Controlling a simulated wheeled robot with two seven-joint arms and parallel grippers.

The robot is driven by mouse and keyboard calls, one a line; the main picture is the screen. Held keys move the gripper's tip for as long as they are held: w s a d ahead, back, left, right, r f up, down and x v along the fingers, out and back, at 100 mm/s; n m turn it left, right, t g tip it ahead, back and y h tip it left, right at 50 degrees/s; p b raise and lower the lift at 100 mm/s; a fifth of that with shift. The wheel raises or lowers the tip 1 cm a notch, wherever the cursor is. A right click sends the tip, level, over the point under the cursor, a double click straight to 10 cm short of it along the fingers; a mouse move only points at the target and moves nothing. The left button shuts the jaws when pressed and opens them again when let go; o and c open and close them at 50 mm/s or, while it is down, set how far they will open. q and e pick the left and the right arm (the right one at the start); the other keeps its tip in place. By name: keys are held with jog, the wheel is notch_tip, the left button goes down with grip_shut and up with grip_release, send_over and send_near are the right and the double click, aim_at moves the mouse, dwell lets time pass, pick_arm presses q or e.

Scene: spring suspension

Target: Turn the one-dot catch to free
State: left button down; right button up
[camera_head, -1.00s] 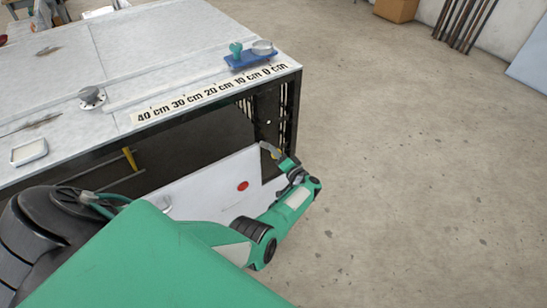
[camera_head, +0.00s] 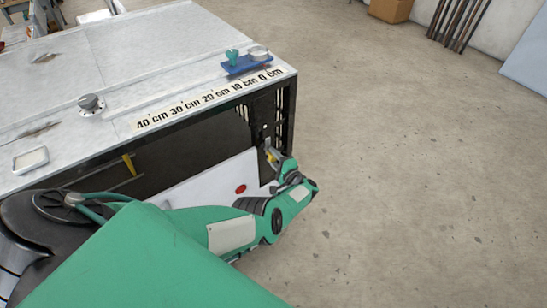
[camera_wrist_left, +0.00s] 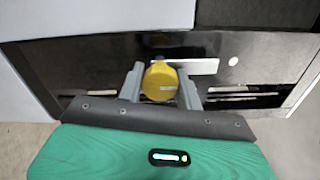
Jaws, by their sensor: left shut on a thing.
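The one-dot catch shows in the left wrist view as a round yellow knob (camera_wrist_left: 160,82) with a pale bar behind it. It sits on a dark panel (camera_wrist_left: 110,48) with one white dot (camera_wrist_left: 233,61) to its right. My left gripper (camera_wrist_left: 160,88) has its two grey fingers on either side of the knob and is shut on it. In the head view my left gripper (camera_head: 271,152) is at the dark end panel under the bench corner, and the catch is mostly hidden there. My right gripper is not in view.
The grey bench top (camera_head: 150,55) carries a blue tray (camera_head: 247,64), a round metal knob (camera_head: 91,104) and a centimetre scale (camera_head: 210,99). A white panel with a red spot (camera_head: 241,189) stands below the bench edge, beside my arm. The floor to the right is clear.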

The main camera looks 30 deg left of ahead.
pick_arm(q)
jog(key=shift+w, duration=0.1)
dwell(0.4)
jog(key=c, duration=0.9)
grip_release()
jog(key=shift+c, duration=0.2)
jog(key=p+v, duration=0.2)
jog(key=v, duration=1.1)
jog(key=shift+d+p, duration=0.4)
jog(key=shift+f, duration=0.1)
